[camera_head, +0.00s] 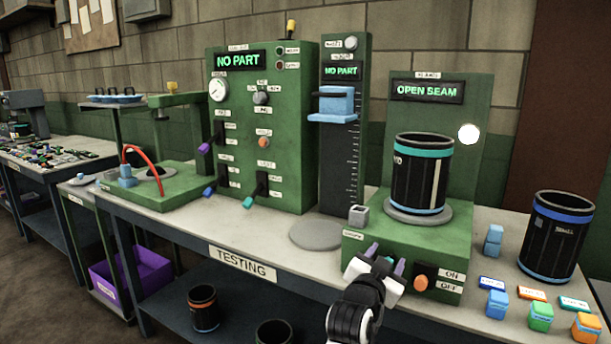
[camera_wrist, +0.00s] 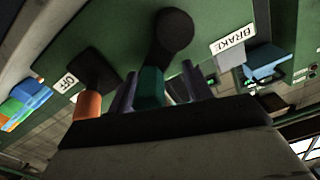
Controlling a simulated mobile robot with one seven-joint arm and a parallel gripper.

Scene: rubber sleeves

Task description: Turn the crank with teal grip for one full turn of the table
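The crank's teal grip (camera_wrist: 150,88) shows in the wrist view, between the two fingers of my gripper (camera_wrist: 157,90). The fingers are apart, with a visible gap on the right side of the grip. The crank's dark round hub (camera_wrist: 172,30) is on the green panel above it. A black sleeve with teal bands (camera_head: 420,175) stands upright on the round grey table (camera_head: 417,214). The display (camera_head: 427,91) reads "OPEN SEAM".
An orange knob (camera_head: 420,283) is just right of my gripper, by the ON and OFF labels. Another black sleeve with blue bands (camera_head: 556,237) and several small coloured blocks (camera_head: 541,315) stand at the right. A green test panel (camera_head: 262,130) stands to the left.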

